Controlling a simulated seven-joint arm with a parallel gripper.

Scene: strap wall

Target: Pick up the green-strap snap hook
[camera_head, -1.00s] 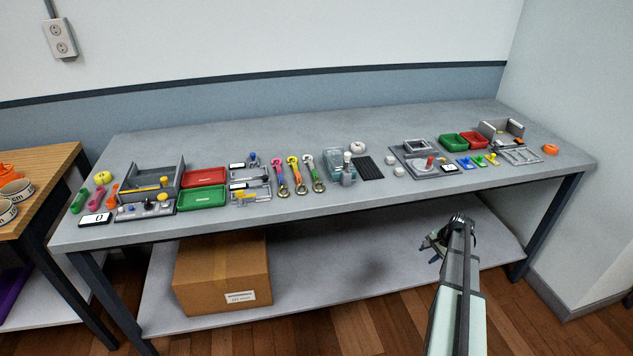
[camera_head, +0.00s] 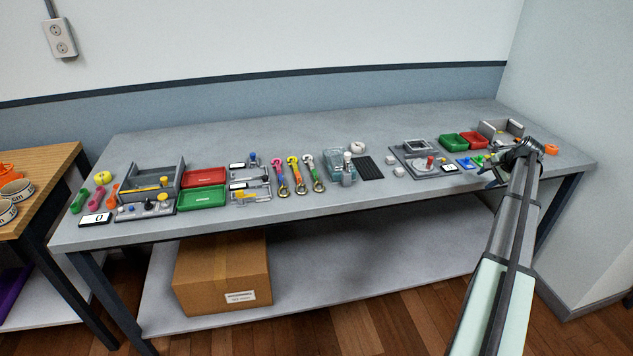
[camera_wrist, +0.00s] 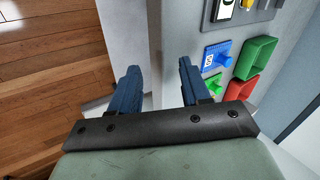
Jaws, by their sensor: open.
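Three snap hooks on straps lie side by side near the middle of the grey table. The green-strap snap hook (camera_head: 312,173) looks like the rightmost of them, with a pale grey hook at the far end and a ring at the near end. My gripper (camera_head: 490,174) is above the right part of the table, far to the right of the hooks. In the wrist view its blue fingers (camera_wrist: 160,82) stand apart with nothing between them. The hooks are not in the wrist view.
Green (camera_head: 453,142) and red (camera_head: 474,138) trays and a blue clip (camera_wrist: 217,54) lie near my gripper. A strip along the table's front edge is clear.

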